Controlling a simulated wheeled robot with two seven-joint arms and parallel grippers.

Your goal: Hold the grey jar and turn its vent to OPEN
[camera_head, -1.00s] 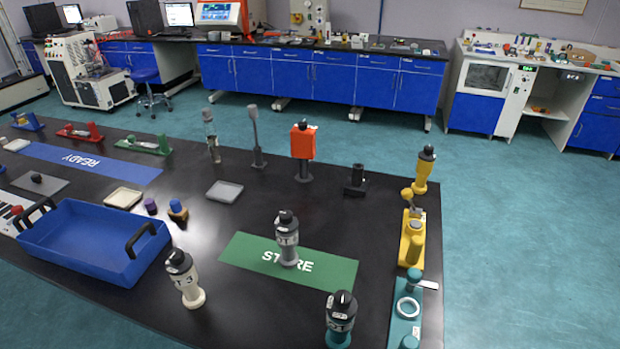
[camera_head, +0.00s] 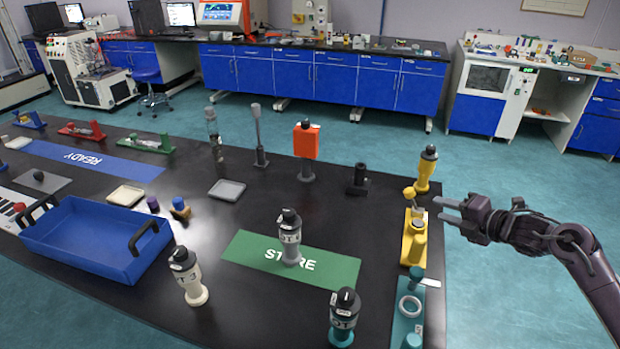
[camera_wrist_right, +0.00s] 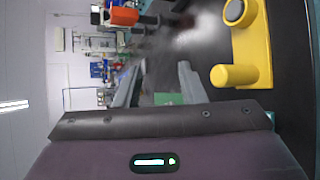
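The grey jar (camera_head: 290,238) stands upright on the green STORE mat (camera_head: 246,252), with a black knob on its top. The vent's setting is too small to read. Similar jars stand around it: a cream one (camera_head: 188,276) to the left, a teal one (camera_head: 343,318) at the front and a yellow one (camera_head: 426,170) at the back right. My right gripper (camera_head: 438,208) is open and empty at the table's right edge, beside the yellow stand and well right of the grey jar. Its spread fingers (camera_wrist_right: 157,88) also show in the right wrist view. My left gripper is not in view.
A yellow stand (camera_head: 413,240) and a teal stand (camera_head: 407,322) line the right edge. A blue tray (camera_head: 75,250) sits at left. An orange block on a post (camera_head: 306,142) and a black holder (camera_head: 358,180) stand behind the mat. The black table is clear between mat and yellow stand.

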